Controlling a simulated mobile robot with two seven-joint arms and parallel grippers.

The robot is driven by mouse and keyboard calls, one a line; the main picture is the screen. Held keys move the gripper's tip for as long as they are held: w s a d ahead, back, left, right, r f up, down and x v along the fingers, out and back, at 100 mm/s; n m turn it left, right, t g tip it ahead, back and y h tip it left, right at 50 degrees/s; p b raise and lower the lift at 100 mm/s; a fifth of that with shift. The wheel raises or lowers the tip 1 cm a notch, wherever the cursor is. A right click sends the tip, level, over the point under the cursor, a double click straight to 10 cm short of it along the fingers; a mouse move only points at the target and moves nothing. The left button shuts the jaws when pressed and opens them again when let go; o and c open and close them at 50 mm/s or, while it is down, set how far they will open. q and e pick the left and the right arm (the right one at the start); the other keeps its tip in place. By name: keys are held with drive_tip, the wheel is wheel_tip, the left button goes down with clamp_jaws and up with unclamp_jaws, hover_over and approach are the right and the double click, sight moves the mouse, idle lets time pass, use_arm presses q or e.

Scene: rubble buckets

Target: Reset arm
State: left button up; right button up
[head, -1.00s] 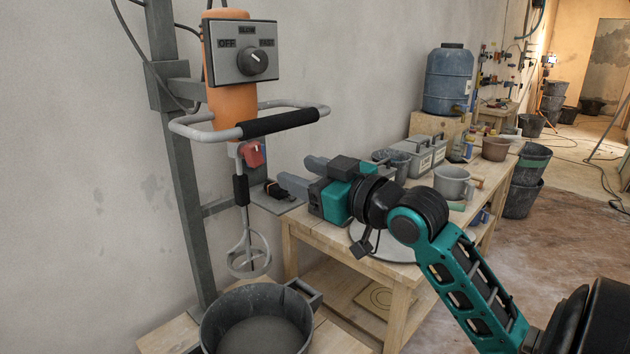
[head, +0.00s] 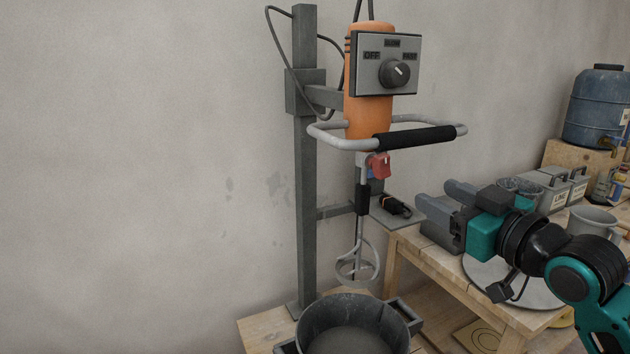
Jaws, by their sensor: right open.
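My right gripper (head: 432,204) comes in from the right, with teal and black housing and two grey fingers pointing left. It is open, and nothing shows between its fingers. It hovers over the near end of the wooden workbench (head: 520,318), right of the mixer's whisk (head: 357,265). The left gripper is not in view.
An orange mixer (head: 369,105) with a dial box (head: 385,64) hangs on a grey stand (head: 305,180). A black bucket (head: 352,312) sits below its whisk. A blue water barrel (head: 597,105), grey tins (head: 553,190) and a mug (head: 590,220) stand right. The wall at left is bare.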

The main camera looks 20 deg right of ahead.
drive_tip(key=a+f+m+g, duration=0.1)
drive_tip(key=a+f+g, duration=0.1)
drive_tip(key=f, duration=1)
drive_tip(key=a+f+m+g, duration=0.1)
drive_tip(key=a+f+g, duration=0.1)
drive_tip(key=f, duration=0.9)
drive_tip(key=s+a+f+g, duration=0.1)
drive_tip(key=s+a+f, duration=0.4)
drive_tip(key=a+f, duration=0.2)
drive_tip(key=s+a+f+n+g, duration=0.1)
drive_tip(key=s+a+f+g, duration=0.1)
drive_tip(key=s+a+f, duration=0.4)
wheel_tip(320, 180, down, 5)
drive_tip(key=shift+s+a+f+n+y, duration=0.1)
drive_tip(key=shift+s+a+n+y, duration=0.25)
drive_tip(key=shift+a, duration=0.4)
